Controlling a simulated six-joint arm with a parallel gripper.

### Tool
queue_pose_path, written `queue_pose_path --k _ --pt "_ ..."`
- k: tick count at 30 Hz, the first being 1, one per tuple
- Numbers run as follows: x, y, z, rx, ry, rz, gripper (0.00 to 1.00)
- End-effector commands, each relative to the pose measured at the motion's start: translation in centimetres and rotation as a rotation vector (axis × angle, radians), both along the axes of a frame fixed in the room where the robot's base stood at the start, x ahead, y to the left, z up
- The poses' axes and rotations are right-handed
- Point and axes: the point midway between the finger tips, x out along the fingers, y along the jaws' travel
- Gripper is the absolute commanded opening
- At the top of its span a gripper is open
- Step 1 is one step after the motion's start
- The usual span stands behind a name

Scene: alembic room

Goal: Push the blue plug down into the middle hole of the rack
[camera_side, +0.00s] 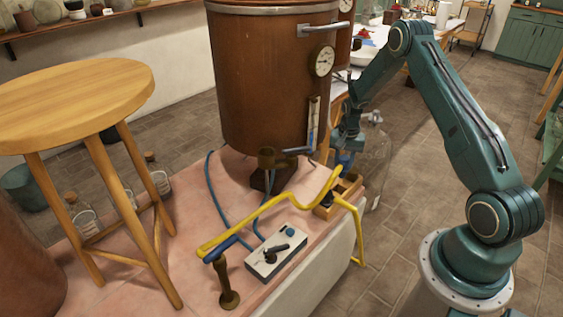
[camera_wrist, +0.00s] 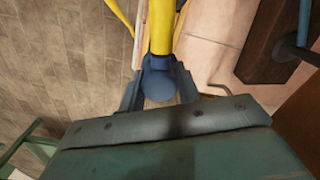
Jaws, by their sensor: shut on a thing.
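My gripper (camera_side: 346,152) points down above the wooden rack (camera_side: 325,211) at the right end of the pink counter. It is shut on the blue plug (camera_side: 343,168). In the wrist view the blue plug (camera_wrist: 158,82) sits between the two fingers of my gripper (camera_wrist: 158,90). The rack is partly hidden by the yellow tube and my gripper, so its middle hole does not show clearly. I cannot tell whether the plug's lower end touches the rack or has entered a hole.
A grey switch box (camera_side: 277,258) and large copper vessel (camera_side: 265,90) stand nearby. A wooden stool (camera_side: 75,100) is left.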

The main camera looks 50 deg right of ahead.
Motion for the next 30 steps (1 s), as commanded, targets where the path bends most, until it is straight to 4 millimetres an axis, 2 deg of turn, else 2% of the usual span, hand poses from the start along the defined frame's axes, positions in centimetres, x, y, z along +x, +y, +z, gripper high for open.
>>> queue_pose_path --k 4,14,30 --pt "0.1 -0.6 -0.2 0.000 -0.001 -0.023 0.09" --pt "0.1 -0.6 -0.6 0.000 0.000 -0.023 0.09" --pt "0.1 -0.5 -4.1 0.000 0.000 -0.022 0.09"
